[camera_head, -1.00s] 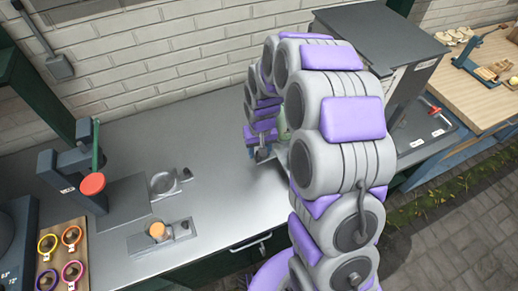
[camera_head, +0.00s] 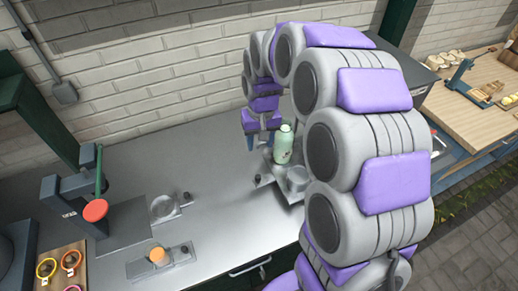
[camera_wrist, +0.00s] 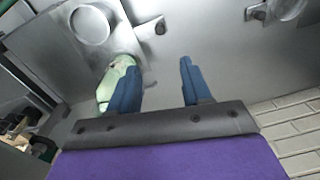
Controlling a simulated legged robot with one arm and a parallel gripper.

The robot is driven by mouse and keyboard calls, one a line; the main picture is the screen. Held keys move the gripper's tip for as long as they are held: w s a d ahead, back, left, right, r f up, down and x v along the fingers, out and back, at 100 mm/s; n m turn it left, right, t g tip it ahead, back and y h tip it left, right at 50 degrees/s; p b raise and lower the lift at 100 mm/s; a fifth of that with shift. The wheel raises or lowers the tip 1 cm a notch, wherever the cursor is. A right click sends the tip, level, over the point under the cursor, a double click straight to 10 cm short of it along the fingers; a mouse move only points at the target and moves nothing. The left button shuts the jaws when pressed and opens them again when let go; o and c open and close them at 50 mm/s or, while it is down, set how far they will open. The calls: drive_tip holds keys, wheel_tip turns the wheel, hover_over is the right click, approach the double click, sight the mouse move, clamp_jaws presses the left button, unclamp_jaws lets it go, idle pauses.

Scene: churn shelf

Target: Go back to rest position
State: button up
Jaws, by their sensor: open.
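My gripper (camera_wrist: 157,76) is open in the wrist view, its two blue fingers spread with only bare steel counter between them. In the head view my gripper (camera_head: 259,142) hangs over the counter beside a pale green bottle (camera_head: 283,145), with my arm arching above and to the right. The bottle stands upright at the edge of a small metal plate with a round dish (camera_head: 297,174). In the wrist view the bottle (camera_wrist: 115,82) lies just left of the left finger, which hides part of it. Whether they touch is unclear.
The steel counter (camera_head: 225,185) is mostly clear left of my gripper. A brick wall (camera_head: 160,60) runs behind.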

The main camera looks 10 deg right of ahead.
drive_tip(key=shift+r, duration=0.35)
